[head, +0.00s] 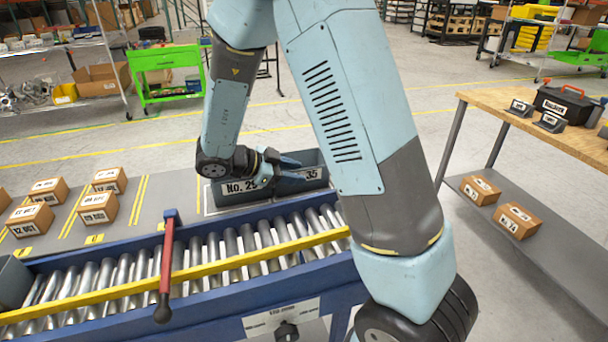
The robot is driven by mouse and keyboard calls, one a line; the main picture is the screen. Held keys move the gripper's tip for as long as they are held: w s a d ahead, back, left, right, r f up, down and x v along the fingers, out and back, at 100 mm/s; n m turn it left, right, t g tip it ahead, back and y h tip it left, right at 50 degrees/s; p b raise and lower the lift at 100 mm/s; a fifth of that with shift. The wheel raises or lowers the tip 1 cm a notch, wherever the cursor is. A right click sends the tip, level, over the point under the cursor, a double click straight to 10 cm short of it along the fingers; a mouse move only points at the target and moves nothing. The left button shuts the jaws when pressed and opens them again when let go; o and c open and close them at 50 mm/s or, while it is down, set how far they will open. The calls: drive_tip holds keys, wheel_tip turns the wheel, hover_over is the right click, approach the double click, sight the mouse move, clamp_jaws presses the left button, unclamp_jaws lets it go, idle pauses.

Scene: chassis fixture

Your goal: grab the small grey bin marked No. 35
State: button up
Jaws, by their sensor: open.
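A small grey bin with a label ending in "35" (314,174) stands behind the roller conveyor, near the middle of the head view. The front of its label is hidden by my gripper. Beside it on the left is a grey bin marked No. 29 or similar (240,187), its last digit partly covered. My gripper (298,172) is open, its fingers pointing right, in front of or over the bin marked 35. I cannot tell whether the fingers touch it or straddle its wall.
The roller conveyor (110,281) with a yellow rail and a red-handled lever (166,265) runs across the front. Several cardboard boxes (98,207) sit at left. A wooden-topped workbench (540,125) with a black toolbox (565,105) stands at right. Open floor lies behind the bins.

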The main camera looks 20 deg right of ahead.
drive_tip(key=shift+d+f, duration=0.15)
drive_tip(key=shift+d, duration=0.15)
drive_tip(key=shift+f, duration=0.1)
clamp_jaws()
